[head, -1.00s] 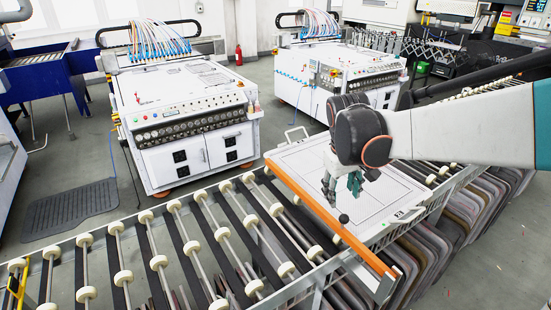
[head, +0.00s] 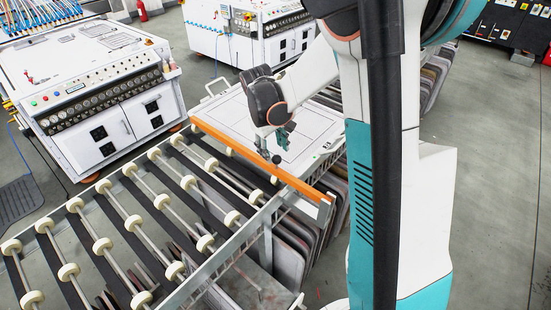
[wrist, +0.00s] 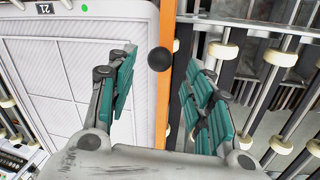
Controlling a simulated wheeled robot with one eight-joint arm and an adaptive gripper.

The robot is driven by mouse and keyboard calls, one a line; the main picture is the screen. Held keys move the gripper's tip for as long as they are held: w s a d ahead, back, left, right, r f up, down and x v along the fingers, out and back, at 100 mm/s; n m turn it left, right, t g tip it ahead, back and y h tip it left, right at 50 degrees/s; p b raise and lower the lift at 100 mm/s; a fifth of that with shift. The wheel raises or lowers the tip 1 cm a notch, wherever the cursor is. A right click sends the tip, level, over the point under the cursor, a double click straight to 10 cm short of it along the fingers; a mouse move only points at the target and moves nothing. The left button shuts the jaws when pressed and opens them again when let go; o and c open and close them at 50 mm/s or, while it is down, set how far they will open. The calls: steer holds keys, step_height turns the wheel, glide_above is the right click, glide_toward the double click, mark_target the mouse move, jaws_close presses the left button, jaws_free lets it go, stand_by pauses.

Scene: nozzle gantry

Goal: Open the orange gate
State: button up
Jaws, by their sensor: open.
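The orange gate (head: 235,146) is a long, low bar between the roller conveyor and a white tray. A round black knob (head: 276,159) sits on the gate. My gripper (head: 274,145) is open and empty, just above the knob in the head view. In the wrist view, the gate (wrist: 182,35) runs up the picture between my teal fingers (wrist: 163,72). I see no clear contact with either finger.
The white tray (head: 232,110), marked 21 in the wrist view, lies behind the gate. The roller conveyor (head: 150,215) is in front, left of it. Grey sheets (head: 312,225) hang under the frame. White machines (head: 95,95) stand behind. The floor at right is clear.

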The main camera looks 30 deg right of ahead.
mark_target(276, 156)
steer(key=shift+w+d+f+b, duration=0.1)
steer(key=shift+d+f+b, duration=0.15)
steer(key=shift+f, duration=0.85)
steer(key=shift+d+f+b, duration=0.1)
steer(key=shift+d+f, duration=0.1)
steer(key=shift+f, duration=0.85)
steer(key=shift+r, duration=0.1)
jaws_close()
